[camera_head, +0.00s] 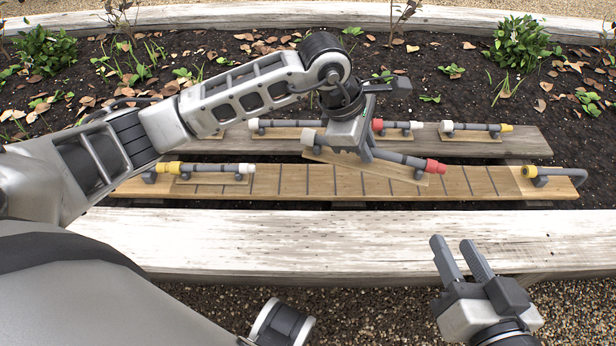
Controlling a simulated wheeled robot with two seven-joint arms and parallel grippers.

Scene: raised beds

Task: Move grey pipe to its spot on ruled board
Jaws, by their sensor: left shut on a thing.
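The grey pipe (397,158) has a white end at its left and a red end at its right, and sits on a small wooden plate. My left gripper (362,148) is shut on it near its middle, hiding part of it. The pipe is tilted, its red end lower in the picture. It overlaps the ruled board (290,181), a long plank with dark cross lines; whether it touches the board I cannot tell. My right gripper (454,250) is empty and open, in front of the white ledge.
On the ruled board lie a yellow-and-white-ended pipe (207,169) at left and a bent grey pipe with a yellow end (545,173) at right. Behind, a grey plank (525,143) carries more pipe pieces, including a white-and-yellow-ended one (474,128). A white ledge (330,235) runs in front.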

